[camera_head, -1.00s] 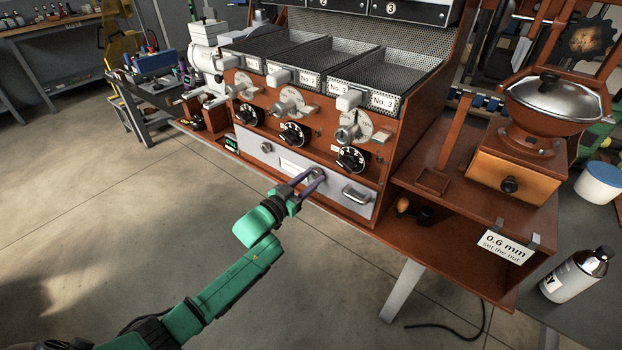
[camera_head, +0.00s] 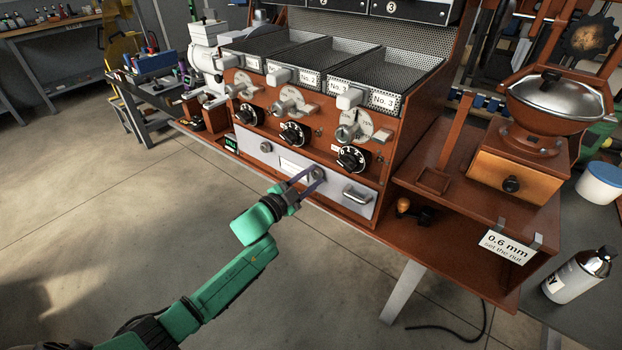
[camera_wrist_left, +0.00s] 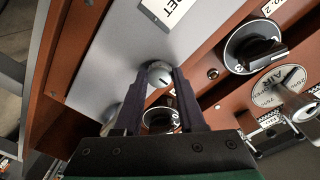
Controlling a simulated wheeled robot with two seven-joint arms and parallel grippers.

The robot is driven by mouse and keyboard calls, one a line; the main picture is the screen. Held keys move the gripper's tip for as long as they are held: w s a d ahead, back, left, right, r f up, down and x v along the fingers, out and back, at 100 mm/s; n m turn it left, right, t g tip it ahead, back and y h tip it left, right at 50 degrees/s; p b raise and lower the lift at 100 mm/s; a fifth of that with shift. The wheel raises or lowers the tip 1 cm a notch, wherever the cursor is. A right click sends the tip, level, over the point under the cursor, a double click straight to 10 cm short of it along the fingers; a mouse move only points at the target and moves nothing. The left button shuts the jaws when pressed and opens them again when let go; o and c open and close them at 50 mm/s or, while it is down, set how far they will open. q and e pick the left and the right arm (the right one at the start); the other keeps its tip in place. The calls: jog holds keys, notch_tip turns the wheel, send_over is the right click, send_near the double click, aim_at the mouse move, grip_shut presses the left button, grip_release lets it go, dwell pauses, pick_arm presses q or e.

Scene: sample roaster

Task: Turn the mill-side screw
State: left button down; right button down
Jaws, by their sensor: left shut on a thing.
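The grey front panel (camera_head: 341,190) under the roaster's dials carries two round metal screws. The mill-side screw (camera_head: 318,173) is the right one, nearer the mill (camera_head: 520,165). The other screw (camera_head: 266,148) is at the panel's left end. My left gripper (camera_head: 312,178) reaches up from below and is shut on the mill-side screw. In the left wrist view the screw's slotted round head (camera_wrist_left: 160,74) sits between the two dark fingertips (camera_wrist_left: 160,78). My right gripper is not in view.
A handle (camera_head: 356,195) sticks out of the panel right of the gripped screw. Black dials (camera_head: 352,158) sit just above. The orange shelf (camera_head: 450,262) lies to the right, with a "0.6 mm" card (camera_head: 508,246). The floor (camera_head: 130,220) at left is clear.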

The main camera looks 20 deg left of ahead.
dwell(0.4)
pick_arm(q)
jog(key=c, duration=0.5)
grip_release()
jog(key=v, duration=1.4)
jog(key=shift+s+a, duration=0.15)
jog(key=shift+s, duration=0.1)
